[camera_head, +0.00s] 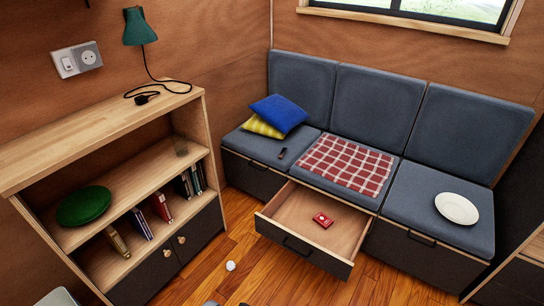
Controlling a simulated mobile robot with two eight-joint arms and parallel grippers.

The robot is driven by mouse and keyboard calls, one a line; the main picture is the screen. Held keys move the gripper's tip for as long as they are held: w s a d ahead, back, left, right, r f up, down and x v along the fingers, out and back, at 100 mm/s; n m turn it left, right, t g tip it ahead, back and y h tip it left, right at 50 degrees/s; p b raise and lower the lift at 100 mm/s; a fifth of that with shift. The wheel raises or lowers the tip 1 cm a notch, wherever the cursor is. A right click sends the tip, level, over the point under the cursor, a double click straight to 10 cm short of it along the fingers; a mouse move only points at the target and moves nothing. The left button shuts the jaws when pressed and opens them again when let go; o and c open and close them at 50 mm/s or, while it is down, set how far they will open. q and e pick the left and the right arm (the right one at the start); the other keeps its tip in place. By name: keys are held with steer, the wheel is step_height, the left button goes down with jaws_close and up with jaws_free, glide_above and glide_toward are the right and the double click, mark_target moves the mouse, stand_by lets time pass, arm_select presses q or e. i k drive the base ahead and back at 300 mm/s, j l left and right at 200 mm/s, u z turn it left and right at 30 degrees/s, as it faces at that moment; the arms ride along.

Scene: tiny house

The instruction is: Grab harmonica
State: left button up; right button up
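A small red object with pale marks (323,220) lies in the open drawer (290,213) under the middle sofa seat; it may be the harmonica, but it is too small to be sure. A small dark, narrow object (282,153) lies on the left seat, beside the checkered blanket; I cannot tell what it is.
The grey sofa (430,209) holds blue and yellow pillows (278,113), a red checkered blanket (347,165) and a white plate (456,208). A wooden shelf (100,125) with books and a green cushion stands left. A white ball (230,266) lies on the floor.

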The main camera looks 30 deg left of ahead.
mark_target(283, 152)
steer(key=i+j+u, duration=0.4)
steer(key=i+u, duration=0.4)
